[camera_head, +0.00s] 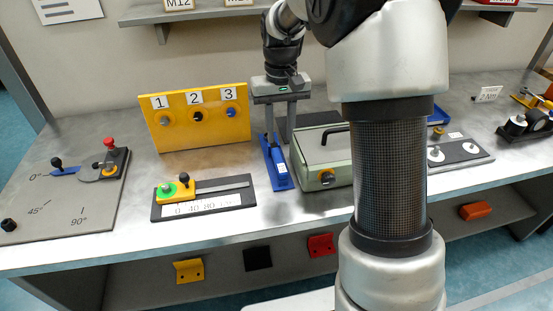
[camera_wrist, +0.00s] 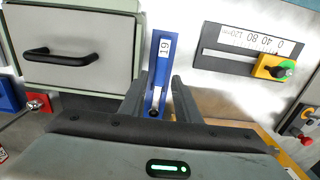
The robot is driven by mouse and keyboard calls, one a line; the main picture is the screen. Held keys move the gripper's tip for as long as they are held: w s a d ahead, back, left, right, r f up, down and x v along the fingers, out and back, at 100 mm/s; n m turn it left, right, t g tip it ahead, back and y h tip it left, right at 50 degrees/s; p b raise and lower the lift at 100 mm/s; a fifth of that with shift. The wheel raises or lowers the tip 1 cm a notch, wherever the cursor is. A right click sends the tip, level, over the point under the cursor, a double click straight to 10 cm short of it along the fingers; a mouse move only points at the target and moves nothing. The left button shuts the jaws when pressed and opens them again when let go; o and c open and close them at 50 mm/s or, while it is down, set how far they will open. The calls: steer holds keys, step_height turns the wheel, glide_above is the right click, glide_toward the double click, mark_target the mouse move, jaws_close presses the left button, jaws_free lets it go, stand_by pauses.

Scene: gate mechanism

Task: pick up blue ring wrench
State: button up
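The blue ring wrench (camera_head: 277,160), which I take to be the narrow blue item on the worktop, lies just left of the green box. In the wrist view the blue item (camera_wrist: 152,80) carries a white label reading 19. Its exact shape and where the wrench ends and any holder begins are hard to tell. My gripper (camera_head: 280,137) points down above its far end. In the wrist view the fingers of my gripper (camera_wrist: 158,82) are apart, one to each side of the blue item, with visible gaps and nothing held. The near part is partly hidden below the palm.
The green box (camera_head: 316,181) with a black handle stands close on the right. A slider plate (camera_head: 240,195) lies to the left. A yellow numbered panel (camera_head: 180,142) stands behind left. The grey angle plate (camera_head: 70,210) is at far left. Bare worktop lies in front.

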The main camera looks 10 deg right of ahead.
mark_target(278, 158)
step_height(278, 158, down, 10)
steer(key=shift+w+a+r+b, duration=0.1)
steer(key=shift+a+r+b, duration=0.1)
steer(key=shift+b, duration=0.6)
jaws_close()
